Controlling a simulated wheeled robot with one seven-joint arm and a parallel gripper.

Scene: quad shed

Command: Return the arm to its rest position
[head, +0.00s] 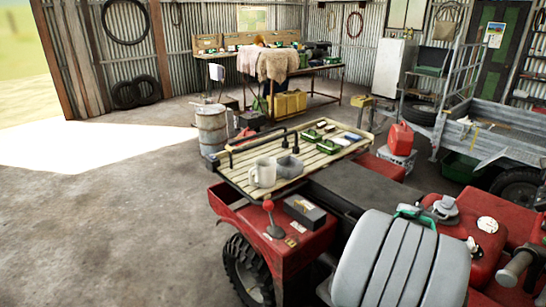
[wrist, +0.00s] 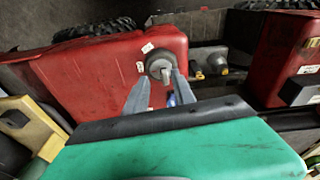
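In the wrist view my gripper (wrist: 162,80) shows as two grey fingers with a gap between them. It is open, and I see nothing held. A round grey knob with a stem (wrist: 158,66) shows just beyond the fingertips, on or above a red panel (wrist: 105,70). I cannot tell how far the knob is from the fingers. In the head view the fingers cannot be made out; a large grey ribbed form with a green part fills the lower right foreground.
The red quad (head: 300,245) carries a wooden slatted rack (head: 232,172) with a mug (head: 265,172) and a grey block (head: 290,166). A metal drum (head: 211,130), a red can (head: 400,138) and a trailer (head: 480,147) stand around it. Concrete floor at left is clear.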

